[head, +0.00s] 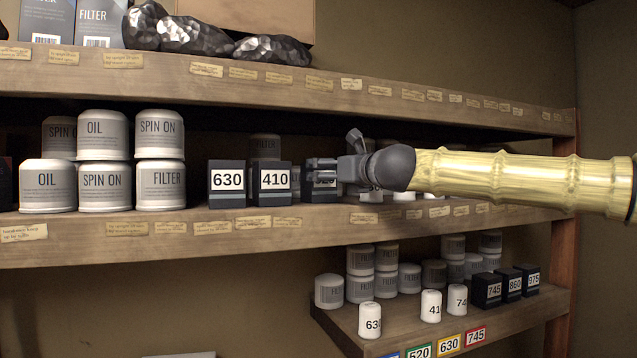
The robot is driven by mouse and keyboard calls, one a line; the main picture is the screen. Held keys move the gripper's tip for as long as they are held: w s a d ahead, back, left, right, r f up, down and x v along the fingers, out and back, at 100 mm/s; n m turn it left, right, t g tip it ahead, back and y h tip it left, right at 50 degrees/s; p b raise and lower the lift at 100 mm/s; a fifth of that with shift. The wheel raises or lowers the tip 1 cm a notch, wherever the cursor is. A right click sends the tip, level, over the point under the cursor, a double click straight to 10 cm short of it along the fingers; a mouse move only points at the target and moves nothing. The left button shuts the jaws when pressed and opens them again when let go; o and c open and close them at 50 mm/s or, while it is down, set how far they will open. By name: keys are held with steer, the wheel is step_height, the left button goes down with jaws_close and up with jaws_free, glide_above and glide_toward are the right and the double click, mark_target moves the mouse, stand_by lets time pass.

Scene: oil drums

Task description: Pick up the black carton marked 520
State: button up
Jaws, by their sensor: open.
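The black carton marked 520 (325,181) stands on the middle shelf, right of the black carton marked 410 (275,193). Its label shows only in part, because my gripper covers much of it. My gripper (318,176) comes in from the right, pointing left, with its fingers open at the 520 carton. I cannot tell whether the fingers touch it or whether it lies between them.
A black carton marked 630 (227,183) stands left of the 410 carton. White cans (104,160) are stacked further left. The upper shelf (215,78) runs above my arm. A lower shelf (465,320) holds more cans and black cartons.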

steer(key=shift+s+a+r, duration=0.1)
steer(key=shift+r, duration=0.35)
steer(key=shift+w+a+r+p, duration=0.15)
steer(key=shift+w+a+p, duration=0.05)
steer(key=shift+p, duration=0.35)
steer(key=x, duration=0.1)
steer(key=p+x, duration=0.1)
steer(key=x, duration=0.2)
steer(key=shift+w+f, duration=0.15)
steer(key=shift+f, duration=0.1)
steer(key=shift+s+r, duration=0.1)
steer(key=shift+s, duration=0.15)
steer(key=shift+w, duration=0.15)
steer(key=c, duration=1.4)
steer(key=shift+d, duration=0.1)
